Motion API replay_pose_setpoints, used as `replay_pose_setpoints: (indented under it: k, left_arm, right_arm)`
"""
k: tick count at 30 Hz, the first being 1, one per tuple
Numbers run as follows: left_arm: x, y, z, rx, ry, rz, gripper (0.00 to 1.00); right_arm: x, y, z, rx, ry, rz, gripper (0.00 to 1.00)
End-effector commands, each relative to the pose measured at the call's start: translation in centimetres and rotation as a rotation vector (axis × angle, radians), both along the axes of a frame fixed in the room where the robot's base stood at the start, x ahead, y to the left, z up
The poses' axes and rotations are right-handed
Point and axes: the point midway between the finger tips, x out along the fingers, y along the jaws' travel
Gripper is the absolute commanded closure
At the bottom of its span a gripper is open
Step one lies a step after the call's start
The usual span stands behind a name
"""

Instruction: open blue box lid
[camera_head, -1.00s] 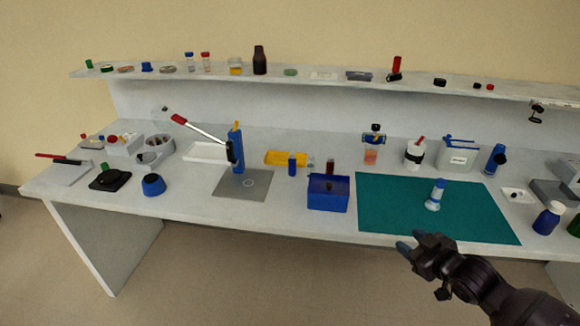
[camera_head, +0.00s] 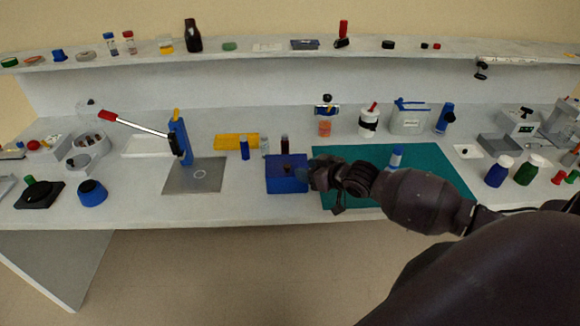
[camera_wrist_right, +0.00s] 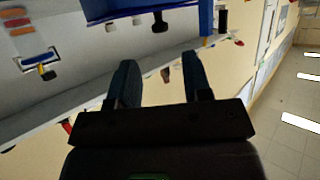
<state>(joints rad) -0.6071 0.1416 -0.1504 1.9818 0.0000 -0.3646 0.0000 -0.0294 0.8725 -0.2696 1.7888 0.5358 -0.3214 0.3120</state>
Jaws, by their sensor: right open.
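The blue box (camera_head: 287,186) stands on the bench left of the green mat, and its lid looks shut. A small dark knob (camera_head: 287,168) sits on top. My right gripper (camera_head: 314,172) is at the box's right side in the head view, close to it; I cannot tell whether they touch. In the right wrist view the two fingers (camera_wrist_right: 160,78) are apart with nothing between them. My left gripper is not in view.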

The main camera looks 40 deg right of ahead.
Motion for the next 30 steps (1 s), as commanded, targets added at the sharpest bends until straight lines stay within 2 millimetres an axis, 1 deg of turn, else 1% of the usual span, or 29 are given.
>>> replay_pose_setpoints:
  k: [1, 6, 12, 18, 26, 27, 29, 30]
  left_arm:
    - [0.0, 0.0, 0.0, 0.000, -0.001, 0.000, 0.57]
    - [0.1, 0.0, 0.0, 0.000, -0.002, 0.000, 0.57]
    - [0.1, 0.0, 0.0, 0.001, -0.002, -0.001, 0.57]
    - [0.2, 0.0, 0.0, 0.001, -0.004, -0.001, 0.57]
    - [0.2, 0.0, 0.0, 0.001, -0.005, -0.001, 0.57]
    - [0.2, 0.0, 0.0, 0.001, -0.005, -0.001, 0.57]
    - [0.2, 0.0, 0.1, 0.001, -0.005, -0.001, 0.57]
    - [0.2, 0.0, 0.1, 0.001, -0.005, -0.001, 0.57]
  right_arm:
    - [0.8, 0.3, -0.3, 0.002, -0.001, 0.001, 0.55]
    - [3.1, 0.8, -1.3, 0.001, -0.001, 0.000, 0.55]
    - [5.1, 1.3, -2.2, 0.000, 0.000, 0.001, 0.55]
    - [5.9, 1.5, -2.6, -0.001, 0.000, 0.001, 0.55]
    - [6.0, 1.5, -2.6, -0.001, 0.000, 0.001, 0.55]
    - [6.0, 1.5, -2.6, -0.001, 0.000, 0.001, 0.58]
    - [6.0, 1.5, -2.6, -0.001, 0.000, 0.001, 0.67]
    - [6.0, 1.5, -2.6, -0.001, 0.000, 0.001, 0.73]
